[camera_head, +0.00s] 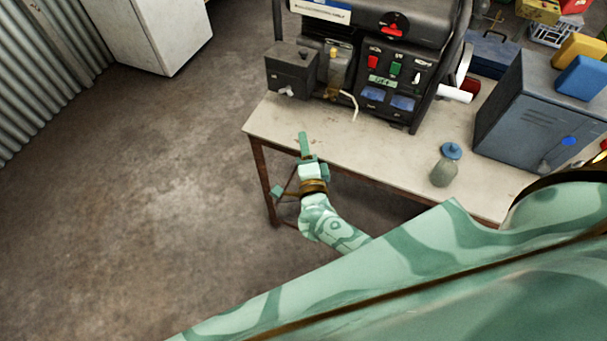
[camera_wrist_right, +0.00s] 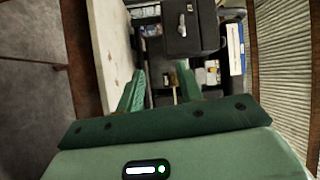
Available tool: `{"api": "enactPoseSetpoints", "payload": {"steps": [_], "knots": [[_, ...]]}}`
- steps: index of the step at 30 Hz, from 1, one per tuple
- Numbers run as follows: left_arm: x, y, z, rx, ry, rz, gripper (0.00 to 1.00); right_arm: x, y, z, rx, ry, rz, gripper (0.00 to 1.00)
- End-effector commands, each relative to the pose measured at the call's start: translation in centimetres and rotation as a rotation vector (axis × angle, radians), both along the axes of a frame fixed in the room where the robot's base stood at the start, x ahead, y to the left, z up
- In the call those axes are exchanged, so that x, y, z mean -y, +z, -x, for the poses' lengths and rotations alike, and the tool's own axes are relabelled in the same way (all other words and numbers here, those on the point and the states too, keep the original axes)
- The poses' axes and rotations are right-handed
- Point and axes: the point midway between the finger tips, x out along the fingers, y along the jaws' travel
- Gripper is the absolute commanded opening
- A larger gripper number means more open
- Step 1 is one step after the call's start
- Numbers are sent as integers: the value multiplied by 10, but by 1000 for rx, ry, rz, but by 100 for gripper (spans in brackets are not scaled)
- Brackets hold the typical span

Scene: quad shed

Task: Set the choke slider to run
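The black generator (camera_head: 375,62) stands on the workbench. A dark box (camera_head: 291,68) on its left side carries a small pale lever (camera_head: 287,91), which may be the choke slider; its marking and setting are too small to read. The box (camera_wrist_right: 190,28) and a pale lever on it (camera_wrist_right: 182,25) also show in the right wrist view. My right gripper (camera_head: 304,143) is at the bench's front left edge, in front of and below the box, apart from it. In the wrist view its two fingers (camera_wrist_right: 160,80) are spread with nothing held between them. My left gripper is out of view.
The workbench (camera_head: 400,150) has a clear front strip. A jar with a blue lid (camera_head: 444,168) and a grey-blue metal cabinet (camera_head: 525,115) stand to the right. A pale cord (camera_head: 350,103) hangs from the generator. A white cabinet (camera_head: 150,30) stands back left; the floor between is free.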

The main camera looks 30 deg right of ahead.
Motion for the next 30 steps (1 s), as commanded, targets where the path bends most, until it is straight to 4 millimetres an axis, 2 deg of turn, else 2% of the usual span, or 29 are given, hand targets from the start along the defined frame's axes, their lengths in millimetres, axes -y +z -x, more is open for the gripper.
{"api": "enactPoseSetpoints", "payload": {"steps": [3, 9, 15, 23, 24, 27, 28, 30], "knots": [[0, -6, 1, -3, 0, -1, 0, -6, -28, 8, -73, 56, 92, 36], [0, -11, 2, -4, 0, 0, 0, -13, -61, 21, -167, 133, 209, 36], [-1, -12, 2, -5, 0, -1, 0, -15, -75, 27, -208, 168, 258, 36], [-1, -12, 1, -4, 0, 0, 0, -16, -76, 28, -211, 171, 264, 36], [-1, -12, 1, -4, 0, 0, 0, -16, -76, 28, -211, 171, 263, 31], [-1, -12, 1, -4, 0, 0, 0, -16, -76, 27, -211, 171, 263, 3], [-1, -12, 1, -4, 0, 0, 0, -16, -76, 27, -211, 171, 263, 0], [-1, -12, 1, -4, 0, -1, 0, -14, -75, 28, -215, 177, 269, 0]]}}
